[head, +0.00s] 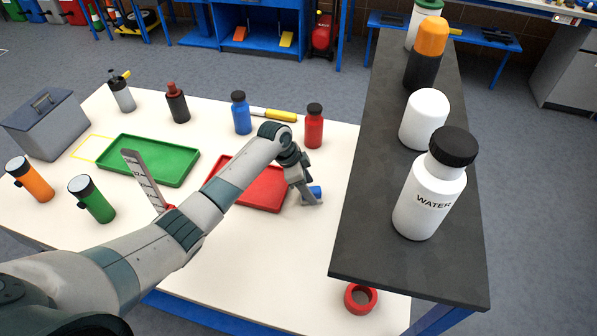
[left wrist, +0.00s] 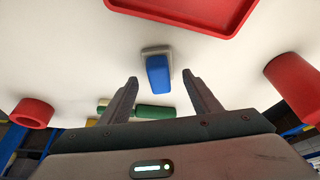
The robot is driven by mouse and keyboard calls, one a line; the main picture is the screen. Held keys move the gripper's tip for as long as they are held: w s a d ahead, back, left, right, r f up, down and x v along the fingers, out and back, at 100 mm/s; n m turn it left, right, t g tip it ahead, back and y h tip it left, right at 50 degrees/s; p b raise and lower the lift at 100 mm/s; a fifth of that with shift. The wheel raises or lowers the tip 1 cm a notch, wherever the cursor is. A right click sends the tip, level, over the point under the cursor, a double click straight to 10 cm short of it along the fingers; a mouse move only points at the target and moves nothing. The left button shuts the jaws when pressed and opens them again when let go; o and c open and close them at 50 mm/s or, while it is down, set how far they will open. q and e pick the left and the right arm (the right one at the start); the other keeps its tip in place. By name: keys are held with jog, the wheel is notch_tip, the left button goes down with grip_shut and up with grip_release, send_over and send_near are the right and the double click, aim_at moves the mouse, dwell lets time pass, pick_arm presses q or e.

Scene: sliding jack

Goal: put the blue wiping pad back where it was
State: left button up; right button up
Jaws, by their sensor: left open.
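The blue wiping pad (head: 315,191), blue with a light grey part along it, lies on the white table (head: 225,262) just right of the red tray (head: 262,197). It also shows in the left wrist view (left wrist: 157,75), ahead of the fingertips. My left gripper (head: 308,198) is low over the pad and partly hides it in the head view. In the left wrist view its fingers (left wrist: 161,80) are apart, one to each side of the pad's line, with nothing held between them. A yellow outline (head: 91,149) is marked on the table left of the green tray. My right gripper is not in view.
The green tray (head: 150,163) is at the left. Blue (head: 241,114) and red (head: 314,127) bottles stand behind the red tray. A dark raised shelf (head: 365,240) with several bottles borders the right side. A red ring (head: 360,299) lies near the front edge.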

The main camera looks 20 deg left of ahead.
pick_arm(q)
jog(key=b+v, duration=0.2)
jog(key=v, duration=0.7)
jog(key=shift+r, duration=0.3)
dwell(0.3)
